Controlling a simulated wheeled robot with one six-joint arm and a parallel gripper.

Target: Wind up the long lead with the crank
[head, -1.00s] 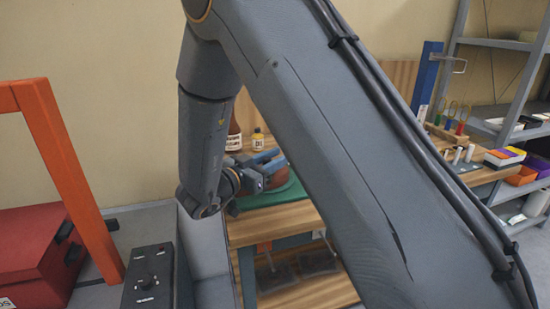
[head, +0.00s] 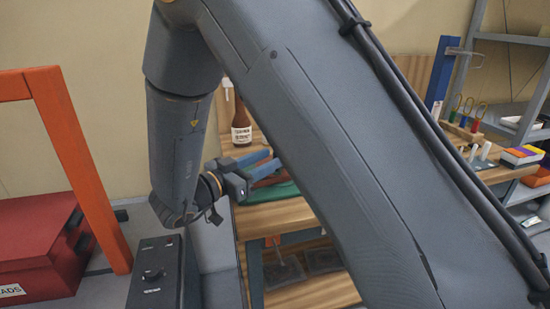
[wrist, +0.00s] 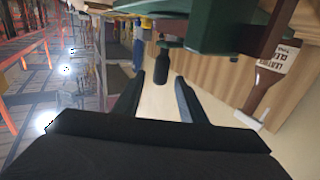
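My gripper (head: 265,163) is open, with its two fingers apart and nothing between the tips in the head view. A green thing (head: 278,192) with a reddish-brown part lies on the wooden bench just behind the fingers, mostly hidden by my arm. In the wrist view, which is tipped upside down, the green body (wrist: 215,32) is at the top. A short dark handle (wrist: 161,68), perhaps the crank's, sticks out from it, just beyond the open fingers (wrist: 163,85) and not gripped. I cannot make out the long lead.
A brown labelled bottle (head: 241,122) stands at the back of the bench (head: 270,216); it also shows in the wrist view (wrist: 272,72). A blue post (head: 441,75) and coloured-handled tools (head: 466,115) are at the right. An orange frame (head: 80,165) and black control box (head: 155,278) are left.

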